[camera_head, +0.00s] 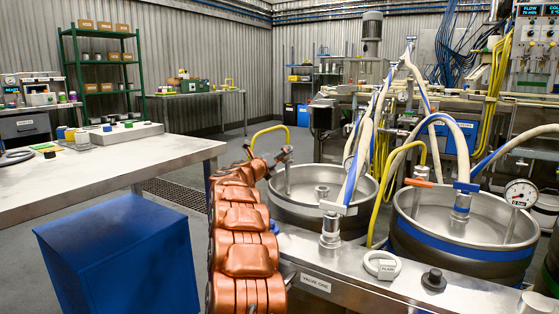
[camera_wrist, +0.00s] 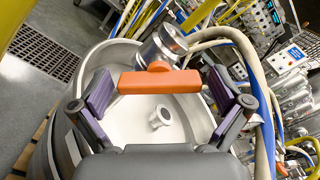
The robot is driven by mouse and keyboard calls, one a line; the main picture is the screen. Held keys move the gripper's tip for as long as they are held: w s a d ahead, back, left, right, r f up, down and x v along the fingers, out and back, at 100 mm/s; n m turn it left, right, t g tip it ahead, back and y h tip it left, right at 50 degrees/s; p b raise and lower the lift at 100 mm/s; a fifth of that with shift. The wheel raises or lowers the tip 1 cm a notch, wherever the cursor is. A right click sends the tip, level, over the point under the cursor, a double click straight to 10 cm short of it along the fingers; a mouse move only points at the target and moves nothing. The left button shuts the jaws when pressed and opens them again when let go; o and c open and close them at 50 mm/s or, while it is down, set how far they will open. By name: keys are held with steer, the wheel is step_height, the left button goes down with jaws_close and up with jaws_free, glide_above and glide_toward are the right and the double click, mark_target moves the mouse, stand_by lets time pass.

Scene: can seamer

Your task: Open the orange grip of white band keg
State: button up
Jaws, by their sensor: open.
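An orange grip (camera_wrist: 160,82) lies level across the middle of the wrist view, below a round metal fitting (camera_wrist: 162,46) on a keg (camera_wrist: 135,128) with a pale inside. My gripper (camera_wrist: 161,86) is open, with a purple pad on each side of the grip and a gap at both ends. In the head view the left keg (camera_head: 322,192) stands beyond my copper arm, which hides part of it. I cannot make out a white band there. The right keg (camera_head: 465,231) has a blue band and its own orange grip (camera_head: 418,183).
A steel bench (camera_head: 350,270) with a "VALVE ONE" label stands in front of the kegs. Pale, blue and yellow hoses (camera_head: 376,135) rise around them. A steel table (camera_head: 110,165) and a blue box (camera_head: 120,256) stand at the left.

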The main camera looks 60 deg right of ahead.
steer(key=c, duration=1.1)
steer(key=shift+w+r+n+p, duration=0.1)
steer(key=shift+n+p, duration=0.4)
steer(key=shift+p, duration=0.15)
steer(key=shift+a+n+p, duration=0.1)
steer(key=shift+n+p, duration=0.5)
steer(key=shift+p, duration=0.35)
steer(key=n+p, duration=0.3)
steer(key=p, duration=0.1)
steer(key=shift+r+p, duration=0.15)
steer(key=shift+p, duration=0.2)
steer(key=n+p, duration=0.2)
steer(key=p, duration=0.1)
steer(key=shift+f+n+p, duration=0.25)
steer(key=shift+n+p, duration=0.65)
steer(key=shift+f, duration=0.1)
